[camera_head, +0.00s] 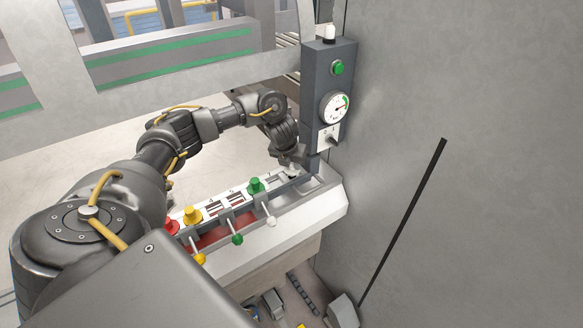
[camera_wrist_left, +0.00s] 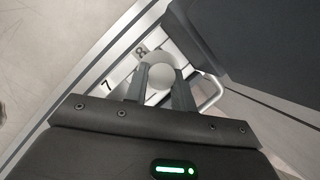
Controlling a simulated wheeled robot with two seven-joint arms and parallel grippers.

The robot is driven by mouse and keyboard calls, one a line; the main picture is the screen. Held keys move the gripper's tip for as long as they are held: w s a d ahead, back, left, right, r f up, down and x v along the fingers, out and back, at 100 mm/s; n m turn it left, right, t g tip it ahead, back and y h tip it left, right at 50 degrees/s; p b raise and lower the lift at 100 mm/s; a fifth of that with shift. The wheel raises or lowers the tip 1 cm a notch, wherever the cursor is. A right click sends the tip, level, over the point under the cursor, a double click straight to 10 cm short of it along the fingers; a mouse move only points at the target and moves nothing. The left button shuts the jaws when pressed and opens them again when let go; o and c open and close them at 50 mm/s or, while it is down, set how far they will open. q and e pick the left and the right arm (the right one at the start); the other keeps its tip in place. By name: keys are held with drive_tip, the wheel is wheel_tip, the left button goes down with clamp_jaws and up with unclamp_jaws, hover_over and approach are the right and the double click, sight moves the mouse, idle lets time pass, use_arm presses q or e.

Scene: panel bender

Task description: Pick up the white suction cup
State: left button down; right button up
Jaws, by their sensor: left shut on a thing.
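The white suction cup (camera_wrist_left: 160,69) shows as a pale round top between the two fingers in the left wrist view. In the head view only a small pale part of it (camera_head: 292,171) shows under my gripper. My left gripper (camera_wrist_left: 160,88) is shut on it. In the head view this gripper (camera_head: 289,164) points down at the far right end of the sloped rack. I cannot tell whether the cup still touches the rack. My right gripper is in neither view.
Red (camera_head: 170,225), yellow (camera_head: 192,215) and green (camera_head: 255,186) cups stand along the rack (camera_head: 290,226), with knobbed levers in front. A grey control box (camera_head: 318,95) with a gauge rises close behind my left gripper. A large grey wall (camera_head: 480,150) closes off the right.

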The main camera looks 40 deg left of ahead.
use_arm(q)
wheel_tip(320, 180, up, 11)
drive_tip(key=s+d+p, duration=0.1)
drive_tip(key=s+d, duration=0.2)
drive_tip(key=s, duration=0.6)
drive_tip(key=s+d, duration=0.3)
drive_tip(key=s, duration=0.5)
drive_tip(key=w+a, duration=0.8)
drive_tip(key=w, duration=0.2)
drive_tip(key=shift+r, duration=0.35)
drive_tip(key=shift+w, duration=0.15)
wheel_tip(320, 180, down, 12)
drive_tip(key=b, duration=1)
drive_tip(key=shift+r, duration=0.15)
